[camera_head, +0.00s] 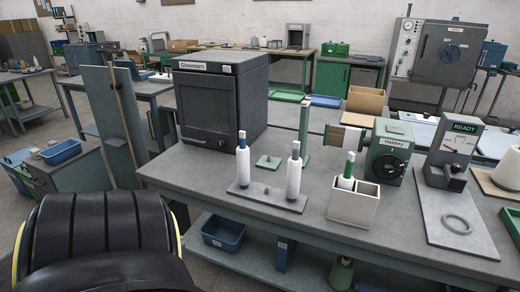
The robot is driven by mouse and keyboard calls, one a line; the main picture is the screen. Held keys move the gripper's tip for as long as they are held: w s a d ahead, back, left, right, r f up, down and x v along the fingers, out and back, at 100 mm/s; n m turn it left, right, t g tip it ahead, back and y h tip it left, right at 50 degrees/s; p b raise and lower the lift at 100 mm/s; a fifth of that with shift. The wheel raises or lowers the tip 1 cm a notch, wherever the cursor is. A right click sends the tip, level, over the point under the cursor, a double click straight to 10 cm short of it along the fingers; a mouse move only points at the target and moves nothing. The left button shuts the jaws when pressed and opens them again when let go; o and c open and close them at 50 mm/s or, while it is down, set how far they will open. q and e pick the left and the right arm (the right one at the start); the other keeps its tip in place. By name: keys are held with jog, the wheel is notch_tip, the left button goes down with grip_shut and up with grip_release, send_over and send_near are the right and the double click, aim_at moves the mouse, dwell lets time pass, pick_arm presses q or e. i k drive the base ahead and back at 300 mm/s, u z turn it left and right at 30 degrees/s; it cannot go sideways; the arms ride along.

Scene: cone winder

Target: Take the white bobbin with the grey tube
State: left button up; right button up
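Two white bobbins stand upright on a flat grey board (267,202) at the front of the workbench. The right one, the white bobbin with the grey tube (293,180), shows a dark grey band under a pale tip. The left one (243,167) has a blue band under its tip. A third white bobbin with a green tube (347,172) stands in a white two-compartment box (352,209), in the left compartment, its lower part hidden by the wall. Neither of my grippers is in view.
A dark cabinet (207,107) stands behind the bobbins. A green winder (391,152) and a READY display unit (456,148) stand to the right. A grey ring (457,224) lies on a plate. A small green plate with a knob (268,161) lies behind the board.

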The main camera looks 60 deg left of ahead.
aim_at(295, 164)
jog(key=z, duration=0.05)
jog(key=k, duration=0.1)
jog(key=u, duration=1.25)
